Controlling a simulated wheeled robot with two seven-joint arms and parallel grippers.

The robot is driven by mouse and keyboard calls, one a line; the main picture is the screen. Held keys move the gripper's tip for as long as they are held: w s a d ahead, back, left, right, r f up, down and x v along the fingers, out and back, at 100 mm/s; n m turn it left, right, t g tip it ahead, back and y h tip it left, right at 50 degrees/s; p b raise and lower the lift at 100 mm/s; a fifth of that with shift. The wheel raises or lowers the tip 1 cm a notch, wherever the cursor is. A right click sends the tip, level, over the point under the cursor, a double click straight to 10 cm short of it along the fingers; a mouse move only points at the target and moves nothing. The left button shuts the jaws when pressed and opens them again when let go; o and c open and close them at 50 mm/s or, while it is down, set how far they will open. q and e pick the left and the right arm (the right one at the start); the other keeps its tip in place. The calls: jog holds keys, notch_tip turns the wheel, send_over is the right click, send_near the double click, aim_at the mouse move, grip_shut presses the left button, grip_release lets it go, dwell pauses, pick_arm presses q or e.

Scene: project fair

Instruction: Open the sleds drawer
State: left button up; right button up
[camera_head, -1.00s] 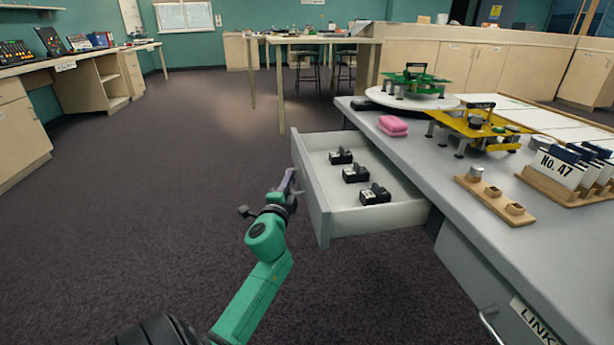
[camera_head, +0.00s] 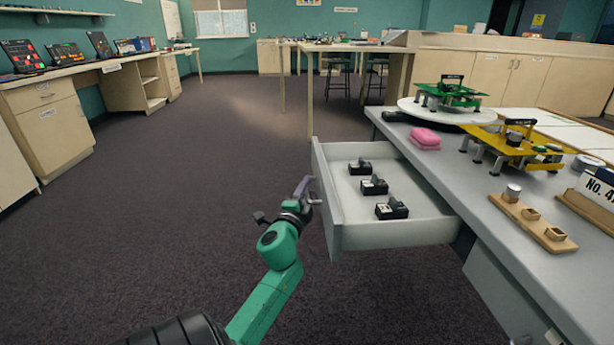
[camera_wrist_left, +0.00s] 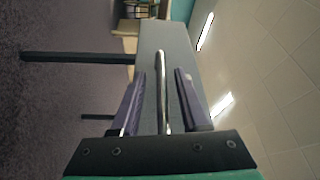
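The open drawer (camera_head: 400,233) sticks out to the left from under the grey worktop, with three small black sled-like blocks (camera_head: 374,185) inside. My left gripper (camera_head: 304,187) is at the outer face of the drawer front. The drawer's handle is hard to make out in the head view. In the left wrist view a shiny metal handle bar (camera_wrist_left: 163,90) runs between the two purple fingers of my left gripper (camera_wrist_left: 162,85). The fingers stand apart, with a visible gap on each side of the bar. My right gripper is not in view.
The worktop (camera_head: 450,170) carries a pink block (camera_head: 425,138), a green device (camera_head: 448,93) on a round white board, a yellow device (camera_head: 515,145) and a wooden holder (camera_head: 533,222). The carpet (camera_head: 190,190) left of the drawer is clear.

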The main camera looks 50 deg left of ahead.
pick_arm(q)
jog(key=b+v, duration=0.1)
jog(key=v, duration=1.3)
jog(key=shift+s+d+b, duration=0.15)
jog(key=shift+s+b, duration=0.1)
jog(key=shift+b, duration=0.1)
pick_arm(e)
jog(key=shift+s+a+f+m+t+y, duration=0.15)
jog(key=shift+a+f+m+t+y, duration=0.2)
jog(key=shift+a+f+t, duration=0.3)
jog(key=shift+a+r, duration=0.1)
